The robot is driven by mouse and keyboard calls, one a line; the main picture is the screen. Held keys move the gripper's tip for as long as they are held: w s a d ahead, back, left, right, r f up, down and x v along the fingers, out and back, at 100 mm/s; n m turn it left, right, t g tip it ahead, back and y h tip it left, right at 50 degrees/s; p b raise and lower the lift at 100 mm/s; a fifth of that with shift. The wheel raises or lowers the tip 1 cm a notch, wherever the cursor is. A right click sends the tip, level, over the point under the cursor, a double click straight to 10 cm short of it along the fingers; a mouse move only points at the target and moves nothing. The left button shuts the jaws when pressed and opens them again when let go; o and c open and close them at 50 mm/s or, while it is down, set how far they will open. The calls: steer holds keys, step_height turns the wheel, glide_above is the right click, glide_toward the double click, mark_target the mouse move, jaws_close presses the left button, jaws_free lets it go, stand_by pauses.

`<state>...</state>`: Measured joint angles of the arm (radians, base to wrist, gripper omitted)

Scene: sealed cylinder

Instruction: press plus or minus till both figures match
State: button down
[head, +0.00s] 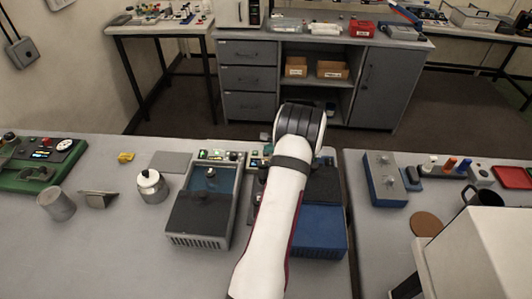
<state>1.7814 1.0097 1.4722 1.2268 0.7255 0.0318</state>
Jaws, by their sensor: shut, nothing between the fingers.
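A dark box-shaped device (201,212) stands left of my arm, with an open-looking blue-grey bay at its back. A small knobbed object (211,175) is in that bay. Its rear panel (220,156) has a small lit green display and dark knobs or buttons. A second device with a blue front (319,228) stands just to the right, largely covered by my white arm. Part of its rear panel (256,160) shows left of my wrist, with a small lit display. The figures and the plus and minus marks are too small to read. My gripper is hidden behind my wrist.
Left on the bench are a green control unit (40,180), a grey cup (56,205), a lidded pot (151,186) and a yellow piece (126,157). Across a gap on the right stand a blue-grey knobbed box (384,180) and a dark mug (484,198).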

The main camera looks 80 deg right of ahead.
stand_by(0.5)
steer(key=shift+r, duration=0.65)
steer(key=shift+r, duration=2.55)
stand_by(0.4)
step_height(320, 180, up, 4)
steer(key=shift+f, duration=0.1)
steer(key=shift+f, duration=0.15)
steer(key=shift+f, duration=4.3)
